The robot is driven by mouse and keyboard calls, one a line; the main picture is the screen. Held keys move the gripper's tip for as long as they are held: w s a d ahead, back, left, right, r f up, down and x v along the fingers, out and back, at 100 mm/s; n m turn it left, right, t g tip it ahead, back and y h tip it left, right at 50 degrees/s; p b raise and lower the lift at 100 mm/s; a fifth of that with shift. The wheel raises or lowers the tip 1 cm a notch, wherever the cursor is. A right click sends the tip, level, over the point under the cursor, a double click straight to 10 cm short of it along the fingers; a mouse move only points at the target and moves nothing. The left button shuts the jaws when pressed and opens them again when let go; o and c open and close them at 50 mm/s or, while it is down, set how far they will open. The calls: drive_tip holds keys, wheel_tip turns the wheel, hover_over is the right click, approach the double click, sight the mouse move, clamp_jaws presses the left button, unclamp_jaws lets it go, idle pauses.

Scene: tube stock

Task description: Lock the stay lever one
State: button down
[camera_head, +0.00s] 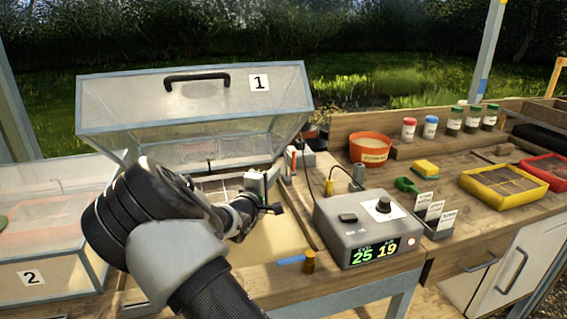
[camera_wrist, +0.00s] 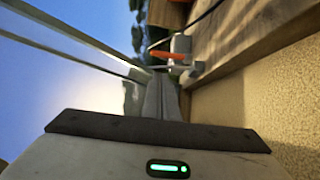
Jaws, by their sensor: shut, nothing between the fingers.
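Box one, marked "1", has its clear lid (camera_head: 205,105) raised. The stay lever (camera_head: 291,159) is a small orange-red lever at the right side of this box. In the wrist view the orange lever (camera_wrist: 167,54) sits on a grey metal fitting, just beyond my fingertips.
A grey control unit (camera_head: 365,232) with green digits stands right of the box, with cables behind it. Box two (camera_head: 45,280) is at the left with its lid low. Pots, shakers and yellow and red trays (camera_head: 505,184) fill the right bench.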

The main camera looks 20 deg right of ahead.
sight(294, 162)
drive_tip(key=shift+d, duration=0.1)
drive_tip(key=b+x, duration=0.2)
drive_tip(key=x, duration=0.8)
drive_tip(key=shift+s, duration=0.1)
